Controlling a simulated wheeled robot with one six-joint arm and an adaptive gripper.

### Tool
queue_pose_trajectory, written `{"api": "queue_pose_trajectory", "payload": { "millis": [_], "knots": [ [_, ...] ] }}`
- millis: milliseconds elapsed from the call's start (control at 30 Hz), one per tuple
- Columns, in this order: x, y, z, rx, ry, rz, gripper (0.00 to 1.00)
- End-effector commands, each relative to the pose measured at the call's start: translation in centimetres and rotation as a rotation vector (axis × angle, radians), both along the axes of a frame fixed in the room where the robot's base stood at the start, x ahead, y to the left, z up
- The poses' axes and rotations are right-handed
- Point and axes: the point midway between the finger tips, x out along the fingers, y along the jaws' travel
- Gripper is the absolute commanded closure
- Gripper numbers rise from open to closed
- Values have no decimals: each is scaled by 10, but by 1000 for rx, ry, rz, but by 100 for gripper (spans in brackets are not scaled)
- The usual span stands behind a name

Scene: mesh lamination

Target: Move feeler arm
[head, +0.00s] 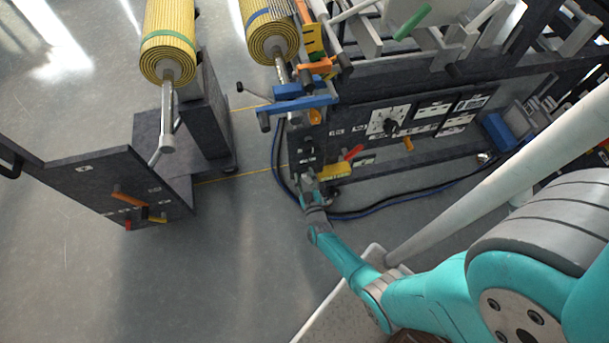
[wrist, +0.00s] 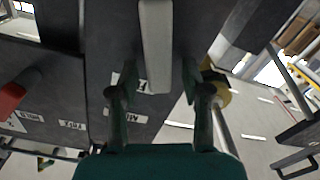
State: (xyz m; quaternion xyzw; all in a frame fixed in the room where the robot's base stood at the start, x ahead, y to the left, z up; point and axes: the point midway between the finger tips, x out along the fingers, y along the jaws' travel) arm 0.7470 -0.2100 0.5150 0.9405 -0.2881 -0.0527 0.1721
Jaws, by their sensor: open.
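My gripper (head: 308,180) is at the lower left end of the dark machine panel, below the blue bracket. In the wrist view my gripper (wrist: 157,82) is open, with one finger on each side of a pale grey bar (wrist: 157,45). The bar comes down from the top edge and ends between the fingers, with a gap visible on both sides. It may be the feeler arm, but I cannot tell for sure. In the head view my gripper hides this spot. Labels on the dark panel (wrist: 110,45) are partly covered by the fingers.
A red handle (head: 354,152) and yellow part (head: 335,171) sit just right of my gripper. A blue bracket (head: 290,104) juts out above. Blue and black hoses (head: 277,160) loop close by on the floor.

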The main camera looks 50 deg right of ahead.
Motion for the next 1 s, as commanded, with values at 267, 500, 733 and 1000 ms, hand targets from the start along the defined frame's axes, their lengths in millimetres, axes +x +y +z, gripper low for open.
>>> {"api": "queue_pose_trajectory", "payload": {
  "millis": [267,500,733,1000],
  "knots": [
    [4,-3,0,1,1,0,52],
    [4,-3,0,0,0,0,87],
    [4,-2,0,0,0,0,100],
    [2,-4,1,31,-21,0,100]
  ]
}}
